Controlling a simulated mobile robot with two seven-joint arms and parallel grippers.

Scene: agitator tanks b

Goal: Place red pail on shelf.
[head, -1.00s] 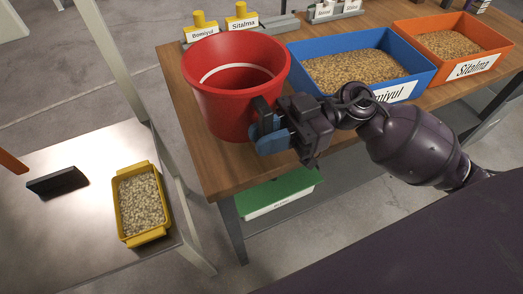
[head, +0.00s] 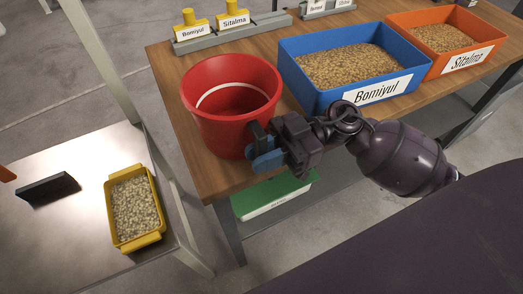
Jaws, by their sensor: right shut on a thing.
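The red pail (head: 222,130) is upright at the front left corner of the wooden table (head: 181,117). A white line runs around its inside and it looks empty. I cannot tell whether its base touches the table top. My right gripper (head: 262,146) is shut on the pail's front right side, at a dark grip with blue finger pads. My left gripper is out of view. A metal-topped shelf surface (head: 75,220) stands at the lower left, and I cannot tell if it is the task's shelf.
A blue bin (head: 300,93) labelled Bomiyul and an orange bin (head: 399,52) labelled Sitalma hold grain right of the pail. A yellow tray (head: 112,205) of pale pellets sits on the metal surface beside a pale upright post (head: 108,55). A green-lidded box (head: 275,194) is below the table.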

